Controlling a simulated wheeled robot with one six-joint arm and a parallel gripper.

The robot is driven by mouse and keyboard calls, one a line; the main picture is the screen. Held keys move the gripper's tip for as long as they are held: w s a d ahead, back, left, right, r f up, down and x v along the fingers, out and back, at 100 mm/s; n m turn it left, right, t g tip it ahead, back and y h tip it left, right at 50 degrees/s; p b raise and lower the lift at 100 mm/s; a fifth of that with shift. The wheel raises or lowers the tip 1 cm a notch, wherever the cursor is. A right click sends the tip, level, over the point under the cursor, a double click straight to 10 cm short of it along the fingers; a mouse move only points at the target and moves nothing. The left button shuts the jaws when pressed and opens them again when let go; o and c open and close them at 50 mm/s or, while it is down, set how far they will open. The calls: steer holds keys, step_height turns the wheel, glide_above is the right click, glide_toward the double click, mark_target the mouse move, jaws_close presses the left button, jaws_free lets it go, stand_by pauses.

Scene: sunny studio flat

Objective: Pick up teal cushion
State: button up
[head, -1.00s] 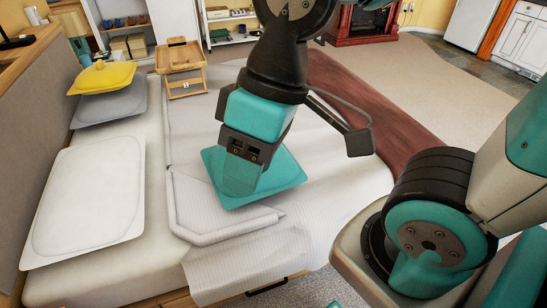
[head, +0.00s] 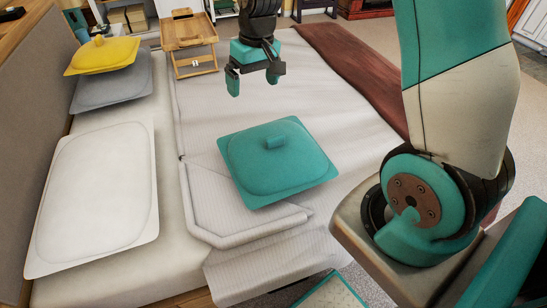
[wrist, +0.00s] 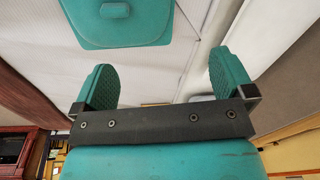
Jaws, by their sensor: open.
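The teal cushion (head: 277,165) lies on the white bedding in the middle of the head view, with a small raised tab on its top. It also shows at the top of the wrist view (wrist: 112,32), partly cut off by the frame edge. My gripper (head: 253,86) is open and empty above the far part of the bed, beyond the cushion and apart from it. In the wrist view its two teal fingers (wrist: 166,82) stand wide apart with nothing between them.
A white pillow (head: 95,195) lies at the left of the bed (head: 175,262). A grey cushion (head: 112,88) and a yellow cushion (head: 103,57) are at the far left. A wooden tray table (head: 188,32) stands at the back. A dark red throw (head: 350,72) covers the bed's far right side.

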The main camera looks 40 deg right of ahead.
steer(key=w+d+f+m+h, duration=0.15)
steer(key=w+d+f, duration=0.25)
steer(key=d+f, duration=0.55)
glide_above(275, 136)
steer(key=shift+m+g, duration=0.3)
steer(key=shift+m, duration=0.15)
step_height(275, 136, down, 11)
steer(key=shift+d+f+p, duration=0.1)
steer(key=shift+d+p, duration=0.05)
steer(key=shift+p, duration=0.2)
steer(key=shift+f+p, duration=0.6)
steer(key=shift+f, duration=2.35)
steer(key=c, duration=1.3)
steer(key=shift+r, duration=0.1)
steer(key=shift+c, duration=1)
